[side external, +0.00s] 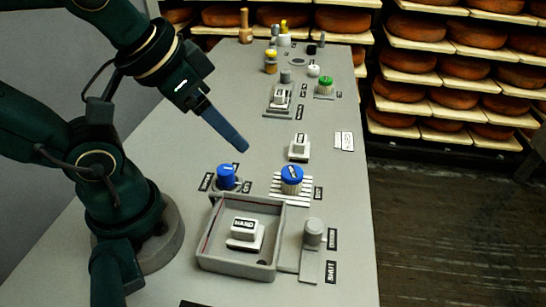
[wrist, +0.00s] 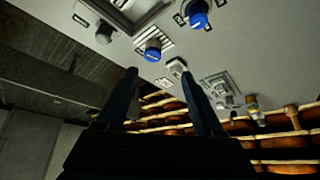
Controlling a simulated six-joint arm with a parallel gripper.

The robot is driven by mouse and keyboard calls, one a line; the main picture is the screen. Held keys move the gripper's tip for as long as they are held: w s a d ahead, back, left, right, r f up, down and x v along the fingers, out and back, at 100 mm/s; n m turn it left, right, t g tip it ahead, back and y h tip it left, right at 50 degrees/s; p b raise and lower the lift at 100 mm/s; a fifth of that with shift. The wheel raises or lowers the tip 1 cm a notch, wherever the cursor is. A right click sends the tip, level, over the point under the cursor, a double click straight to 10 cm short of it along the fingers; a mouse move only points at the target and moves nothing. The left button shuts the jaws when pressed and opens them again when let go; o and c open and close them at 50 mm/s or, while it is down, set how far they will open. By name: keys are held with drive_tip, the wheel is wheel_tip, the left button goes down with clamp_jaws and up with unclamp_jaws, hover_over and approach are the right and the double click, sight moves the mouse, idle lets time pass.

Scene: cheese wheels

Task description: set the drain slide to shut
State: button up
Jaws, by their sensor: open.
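The drain slide (side external: 313,234) is a grey round knob on a flat grey track (side external: 308,268) at the front right of the bench, beside the tray. The knob stands at the far end of its track, beside a dark label that is hard to read. A label reading SHUT (side external: 331,272) lies by the near end. In the wrist view the grey knob (wrist: 104,34) shows at upper left. My gripper (side external: 244,148) is open and empty, in the air above the bench, up and left of the knob and apart from it. Its two fingers (wrist: 160,78) show spread in the wrist view.
A grey tray (side external: 206,245) holds a block labelled HAND (side external: 243,230). Two blue knobs (side external: 227,178) (side external: 291,180) stand behind the tray, one on a ribbed plate. A white switch (side external: 299,148) and several other controls stand farther back. Cheese shelves (side external: 440,88) are beyond the bench.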

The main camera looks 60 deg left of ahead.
drive_tip(key=w+d+r+m+g, duration=0.1)
drive_tip(key=w+d+m, duration=0.1)
drive_tip(key=w, duration=0.2)
drive_tip(key=m+g, duration=0.4)
hover_over(314, 224)
drive_tip(key=w+a, duration=0.2)
wheel_tip(314, 224, down, 7)
drive_tip(key=shift+g, duration=0.5)
drive_tip(key=f, duration=0.1)
drive_tip(key=s+d+f, duration=0.1)
drive_tip(key=d+f, duration=0.1)
drive_tip(key=f, duration=0.1)
drive_tip(key=shift+s, duration=0.35)
drive_tip(key=shift+s+f+m, duration=0.2)
drive_tip(key=shift+f+m, duration=0.1)
drive_tip(key=shift+f, duration=2.35)
clamp_jaws()
drive_tip(key=shift+r, duration=0.1)
